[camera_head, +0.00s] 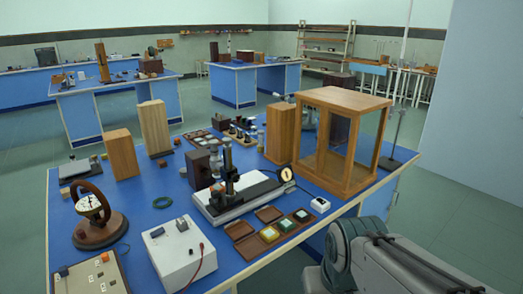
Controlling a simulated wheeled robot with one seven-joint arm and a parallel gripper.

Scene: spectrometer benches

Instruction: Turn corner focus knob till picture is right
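An instrument with a pale base (222,214) and an upright black column (229,165) stands mid-bench. A round white dial (287,174) sits at its right end. I cannot make out a focus knob on it or elsewhere at this size, nor any picture to focus. My gripper is out of view; only a grey-green part of my own arm shows at the bottom right, beyond the bench's front edge.
The blue bench (140,210) is crowded. A wood-framed glass case (345,98) stands at right. A white box with a red lead (180,254), a dial on a round wooden base (100,235) and open small cases (268,235) sit near the front. Floor (470,225) shows clear at right.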

